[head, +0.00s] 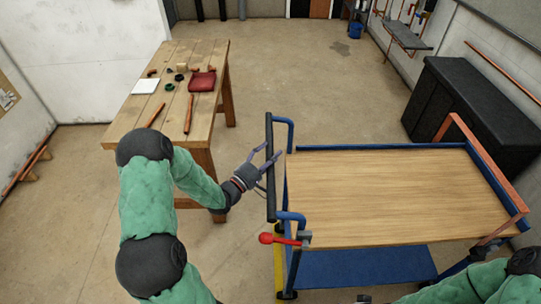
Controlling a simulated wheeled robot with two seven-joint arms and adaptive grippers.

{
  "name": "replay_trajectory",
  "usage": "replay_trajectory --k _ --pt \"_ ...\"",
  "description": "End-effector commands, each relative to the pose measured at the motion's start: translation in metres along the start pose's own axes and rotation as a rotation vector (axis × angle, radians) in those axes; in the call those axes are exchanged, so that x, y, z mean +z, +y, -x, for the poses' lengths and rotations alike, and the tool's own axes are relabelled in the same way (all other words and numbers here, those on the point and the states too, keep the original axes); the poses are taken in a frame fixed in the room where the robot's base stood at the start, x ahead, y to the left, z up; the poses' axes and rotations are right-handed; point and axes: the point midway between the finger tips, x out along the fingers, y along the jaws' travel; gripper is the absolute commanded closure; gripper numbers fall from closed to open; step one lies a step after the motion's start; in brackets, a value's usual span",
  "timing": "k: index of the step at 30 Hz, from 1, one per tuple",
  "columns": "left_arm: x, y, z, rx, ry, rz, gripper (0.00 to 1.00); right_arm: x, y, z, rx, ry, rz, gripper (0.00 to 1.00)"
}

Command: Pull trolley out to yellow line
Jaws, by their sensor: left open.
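The trolley (400,190) has a wooden top, a blue frame and a lower blue shelf. Its upright black handle bar (271,190) is at its left end. A red-knobbed lever (282,240) sticks out from its near left corner. My left gripper (270,158) is open at the handle bar, its fingers overlapping the bar in the picture; I cannot tell whether they touch it. Part of the yellow line (279,262) shows on the floor beside the trolley's near left corner; the rest is hidden. My right arm is at the bottom right; its gripper cannot be made out.
A wooden workbench (178,85) with a red item, a white sheet and small parts stands at the left. A black cabinet (462,105) stands close behind the trolley's right end. An orange-brown rail (490,160) runs along that end. Floor between the bench and trolley is clear.

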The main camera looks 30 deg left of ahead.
Motion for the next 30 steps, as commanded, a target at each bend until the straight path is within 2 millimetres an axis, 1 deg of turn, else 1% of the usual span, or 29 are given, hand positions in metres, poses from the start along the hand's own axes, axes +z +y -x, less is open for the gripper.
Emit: replay_trajectory --k 9,10,11,12,14,15,16,17,21,27,30 --pt "0.000 0.000 -0.003 0.000 0.000 0.000 0.36 0.000 0.000 0.000 0.000 0.000 0.000 0.36" --pt "0.000 0.000 -0.003 0.000 0.000 0.000 0.42 0.000 0.000 0.000 0.000 0.000 0.000 0.36" --pt "0.000 0.000 -0.003 0.000 0.000 0.000 0.50 0.000 0.000 0.000 0.000 0.000 0.000 0.36" --pt "0.000 0.000 -0.003 0.000 0.000 0.000 0.61 0.000 0.000 0.000 0.000 0.000 0.000 0.36" --pt "0.000 0.000 -0.003 0.000 0.000 0.000 0.78 0.000 0.000 0.000 0.000 0.000 0.000 0.36" --pt "0.000 0.000 -0.003 0.000 0.000 0.001 0.90 0.000 0.000 0.000 0.000 0.000 0.000 0.36" --pt "0.000 0.000 -0.003 0.000 0.000 0.001 0.98 0.000 0.000 0.000 0.000 0.000 0.000 0.36" --pt "0.000 0.000 -0.003 -0.001 0.000 0.001 1.00 0.000 0.000 0.000 0.000 0.000 0.000 0.36" --pt "-0.001 0.000 -0.001 -0.001 0.001 0.001 1.00 0.000 0.000 0.000 0.000 0.000 0.000 0.36" --pt "-0.014 0.004 0.011 -0.002 0.005 0.002 1.00 0.000 -0.001 0.002 0.000 0.000 0.000 0.36" --pt "-0.015 0.004 0.012 -0.002 0.003 0.004 1.00 0.000 -0.001 0.002 0.000 0.000 0.000 0.36"
